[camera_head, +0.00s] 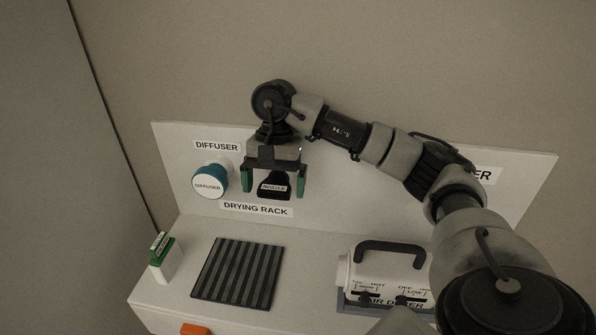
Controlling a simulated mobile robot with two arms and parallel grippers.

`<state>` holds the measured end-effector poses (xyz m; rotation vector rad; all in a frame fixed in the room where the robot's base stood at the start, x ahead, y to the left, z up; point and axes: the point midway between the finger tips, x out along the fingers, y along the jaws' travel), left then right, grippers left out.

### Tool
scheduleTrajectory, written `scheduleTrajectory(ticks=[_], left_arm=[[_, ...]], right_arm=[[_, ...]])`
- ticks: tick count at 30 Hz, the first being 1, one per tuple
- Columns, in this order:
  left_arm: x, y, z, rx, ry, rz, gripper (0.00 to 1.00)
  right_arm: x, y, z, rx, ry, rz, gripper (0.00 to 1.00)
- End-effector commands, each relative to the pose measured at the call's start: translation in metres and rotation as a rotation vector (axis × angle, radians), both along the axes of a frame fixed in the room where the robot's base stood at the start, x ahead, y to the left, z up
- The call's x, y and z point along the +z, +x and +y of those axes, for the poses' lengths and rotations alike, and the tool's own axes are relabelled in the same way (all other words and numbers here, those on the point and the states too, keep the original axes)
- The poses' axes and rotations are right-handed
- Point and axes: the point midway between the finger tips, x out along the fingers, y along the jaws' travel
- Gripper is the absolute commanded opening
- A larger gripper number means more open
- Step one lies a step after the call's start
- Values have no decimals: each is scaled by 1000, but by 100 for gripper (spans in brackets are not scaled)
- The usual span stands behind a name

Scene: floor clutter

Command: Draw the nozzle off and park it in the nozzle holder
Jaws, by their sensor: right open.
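The black nozzle (274,188), with a white NOZZLE label, is at the back panel just above the DRYING RACK sign. My right gripper (273,184) points down in front of the panel. It is open, with one green-padded finger on each side of the nozzle and a visible gap to both. The gripper body covers the panel above the nozzle, so any holder sign there is hidden. I cannot tell how the nozzle is seated. The white hair dryer (385,271) with a dark handle lies in a grey cradle on the counter at the right. My left gripper is out of view.
A white and teal diffuser (209,182) is on the panel left of the nozzle. A dark ribbed mat (238,272) lies on the counter. A green-topped white item (161,257) stands at the left edge, and an orange block (194,329) shows at the front. My right arm covers the panel's right part.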

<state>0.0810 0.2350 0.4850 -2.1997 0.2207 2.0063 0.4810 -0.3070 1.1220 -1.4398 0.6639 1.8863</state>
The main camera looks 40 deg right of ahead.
Motion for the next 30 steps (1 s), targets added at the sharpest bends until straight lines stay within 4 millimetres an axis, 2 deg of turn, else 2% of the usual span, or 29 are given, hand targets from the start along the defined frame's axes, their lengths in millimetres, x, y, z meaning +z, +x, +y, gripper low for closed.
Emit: scheduleTrajectory(ticks=[5, 12, 18, 24, 30], left_arm=[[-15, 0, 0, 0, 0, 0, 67], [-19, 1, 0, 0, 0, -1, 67], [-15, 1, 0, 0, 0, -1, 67], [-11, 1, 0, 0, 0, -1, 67], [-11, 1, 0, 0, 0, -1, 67]], right_arm=[[31, 2, 0, 1, 2, -10, 100], [64, -46, -26, -4, -3, -7, 100], [88, -80, -42, -4, -3, -6, 100], [100, -99, -51, -1, 0, -3, 100], [103, -104, -53, -1, 0, -3, 100]])
